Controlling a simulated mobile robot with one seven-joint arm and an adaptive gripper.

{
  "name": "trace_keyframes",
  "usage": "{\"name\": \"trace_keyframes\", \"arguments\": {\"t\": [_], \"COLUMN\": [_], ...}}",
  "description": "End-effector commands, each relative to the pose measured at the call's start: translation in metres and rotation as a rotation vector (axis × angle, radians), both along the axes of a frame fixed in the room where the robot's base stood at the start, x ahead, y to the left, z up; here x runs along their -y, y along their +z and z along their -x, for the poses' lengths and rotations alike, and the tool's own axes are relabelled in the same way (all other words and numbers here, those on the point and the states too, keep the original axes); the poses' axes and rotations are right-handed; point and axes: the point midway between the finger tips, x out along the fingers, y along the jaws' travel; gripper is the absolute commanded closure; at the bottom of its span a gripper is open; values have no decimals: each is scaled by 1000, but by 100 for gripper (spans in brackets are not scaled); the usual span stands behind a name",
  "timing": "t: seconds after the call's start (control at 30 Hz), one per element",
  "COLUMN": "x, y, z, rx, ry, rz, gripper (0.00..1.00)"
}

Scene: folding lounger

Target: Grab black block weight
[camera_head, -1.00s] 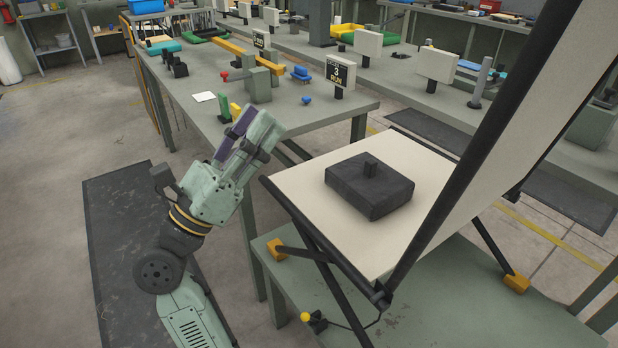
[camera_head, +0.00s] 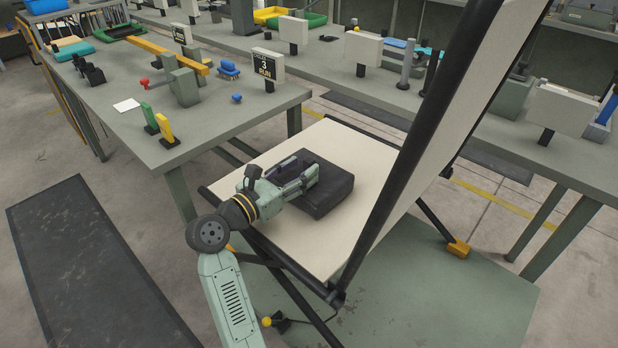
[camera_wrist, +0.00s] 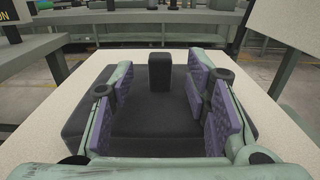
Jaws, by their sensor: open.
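The black block weight (camera_head: 330,189) lies flat on the cream seat of the folding lounger (camera_head: 290,239). In the wrist view the block (camera_wrist: 90,117) is a wide dark slab with a short upright knob (camera_wrist: 160,79) on top. My gripper (camera_head: 303,174) is at the block's near left side, reaching over its top. In the wrist view my gripper (camera_wrist: 165,98) is open, with purple pads left and right of the knob's line. The knob stands a little ahead, between the pads, and is not gripped. In the head view my gripper hides the knob.
The lounger's tilted backrest (camera_head: 490,90) and its black frame bar (camera_head: 405,150) rise to the right of the block. A grey-green workbench (camera_head: 215,125) with small fixtures stands behind left. A dark floor mat (camera_head: 85,260) lies at left.

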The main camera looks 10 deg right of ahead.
Motion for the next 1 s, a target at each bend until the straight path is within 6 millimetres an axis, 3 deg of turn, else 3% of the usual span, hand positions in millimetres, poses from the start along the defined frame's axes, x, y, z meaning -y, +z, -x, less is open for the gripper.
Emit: {"name": "trace_keyframes", "arguments": {"t": [0.2,0.5,1.0], "x": [27,31,30], "y": [2,0,1], "z": [-17,-20,-20], "rx": [1,1,1], "ry": [-2,1,0], "rz": [-1,0,0], "gripper": [57,57,89]}}
